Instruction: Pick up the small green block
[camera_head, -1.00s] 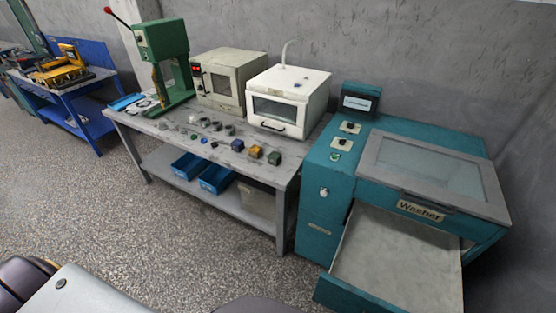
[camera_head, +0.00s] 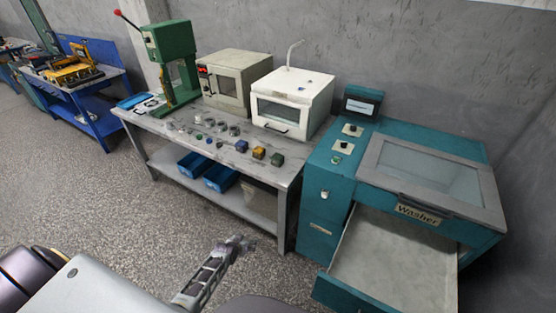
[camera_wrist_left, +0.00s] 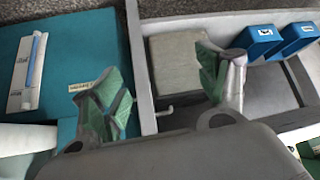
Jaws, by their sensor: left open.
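Small parts lie along the front of the grey workbench (camera_head: 214,155) in the head view. A tiny green piece (camera_head: 199,136) lies left of the middle. A dark greenish-grey block (camera_head: 277,159) is the rightmost of the row, beside a yellow block (camera_head: 258,153) and a blue block (camera_head: 241,146). I cannot tell for sure which is the small green block. My left gripper (camera_head: 236,246) is over the floor in front of the bench, apart from all the parts. In the left wrist view its fingers (camera_wrist_left: 160,85) are open and empty. My right gripper is not in view.
The teal washer (camera_head: 325,210) stands right of the bench with its drawer (camera_head: 395,262) pulled out. A green press (camera_head: 170,65), a beige oven (camera_head: 232,80) and a white chamber (camera_head: 291,104) line the bench's back. Blue bins (camera_wrist_left: 264,40) sit on the lower shelf.

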